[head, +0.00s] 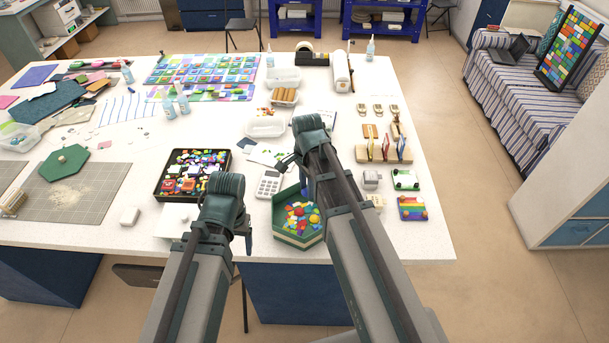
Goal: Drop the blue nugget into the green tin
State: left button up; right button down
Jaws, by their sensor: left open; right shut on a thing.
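The green tin (278,212) is an open hexagonal container near the table's front edge, between my two arms. It holds many coloured pieces, and my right arm hides part of its right side. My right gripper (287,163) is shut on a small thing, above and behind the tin. The held thing is too small and covered to make out; no blue nugget shows clearly elsewhere. My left gripper (247,240) is open and empty, low at the left of the tin, partly hidden by its own wrist.
A black tray (163,190) of coloured pieces stands left of the tin, with a calculator (269,184) behind the tin. Card stands (390,149) and a rainbow piece (412,208) stand right of my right arm.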

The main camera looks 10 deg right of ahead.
jog(key=shift+f+b, duration=3.05)
jog(key=shift+b, duration=0.05)
jog(key=shift+r, duration=0.1)
jog(key=shift+c, duration=2.1)
grip_release()
jog(key=shift+r, duration=0.15)
notch_tip(320, 180, up, 14)
jog(key=p, duration=1.4)
jog(key=shift+f, duration=0.25)
jog(key=shift+s+f, duration=0.1)
jog(key=shift+f, duration=0.05)
